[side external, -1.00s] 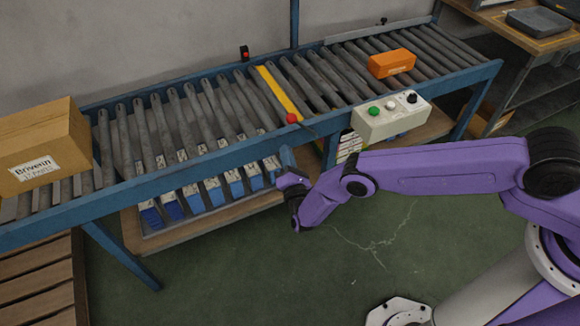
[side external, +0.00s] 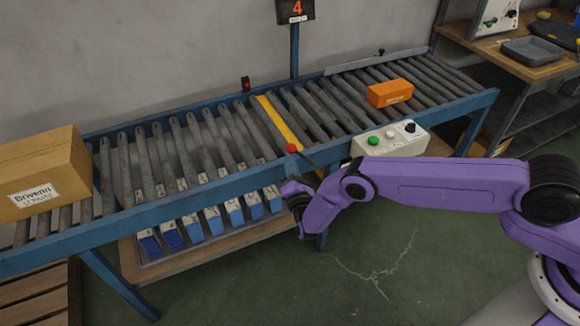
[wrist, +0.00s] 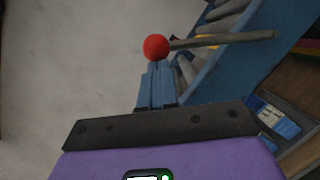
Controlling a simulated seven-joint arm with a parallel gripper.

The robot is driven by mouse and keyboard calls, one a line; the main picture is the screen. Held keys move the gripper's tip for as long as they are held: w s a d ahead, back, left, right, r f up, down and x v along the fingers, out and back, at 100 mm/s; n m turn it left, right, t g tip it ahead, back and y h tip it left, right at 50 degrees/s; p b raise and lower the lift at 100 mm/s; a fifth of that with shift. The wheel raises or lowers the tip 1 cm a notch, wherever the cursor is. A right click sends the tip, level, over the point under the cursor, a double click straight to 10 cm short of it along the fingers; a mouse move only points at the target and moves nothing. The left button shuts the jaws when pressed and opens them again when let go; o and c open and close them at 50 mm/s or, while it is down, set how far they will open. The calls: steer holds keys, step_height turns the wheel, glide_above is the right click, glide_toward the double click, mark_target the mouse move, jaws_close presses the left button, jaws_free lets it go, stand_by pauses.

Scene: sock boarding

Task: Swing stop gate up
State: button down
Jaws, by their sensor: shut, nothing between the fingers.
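The stop gate shows as a yellow bar (side external: 281,123) lying across the rollers of the conveyor (side external: 230,188). A lever with a red knob (side external: 291,148) stands at its near end, and its dark rod slants up to the right. My gripper (side external: 291,166) is at the near rail, just below the knob. Its blue fingers blend with the blue rail there. In the wrist view my gripper (wrist: 156,70) is shut and empty, with the red knob (wrist: 155,47) right at its fingertips. I cannot tell whether they touch. The rod (wrist: 222,40) runs right from the knob.
A cardboard box (side external: 42,172) sits at the conveyor's left end and an orange box (side external: 390,93) farther right. A control box (side external: 390,140) is on the near rail, right of the lever. Blue cartons (side external: 213,220) fill the lower shelf. A number 4 sign (side external: 296,9) stands behind.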

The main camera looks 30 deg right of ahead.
mark_target(296, 149)
steer(key=shift+d+r, duration=0.1)
steer(key=shift+d+r+m, duration=0.2)
steer(key=shift+r+m, duration=0.05)
steer(key=shift+m, duration=0.15)
steer(key=shift+d+r, duration=0.1)
steer(key=shift+r, duration=0.05)
steer(key=shift+w+d+r+m+g+h, duration=0.1)
steer(key=shift+d+r+m+g+h, duration=0.25)
steer(key=shift+d+r+m, duration=0.55)
steer(key=d+m+g, duration=0.3)
steer(key=d+m, duration=0.8)
steer(key=d, duration=0.4)
steer(key=shift+d+r, duration=0.3)
steer(key=shift+r, duration=0.1)
steer(key=shift+d, duration=0.15)
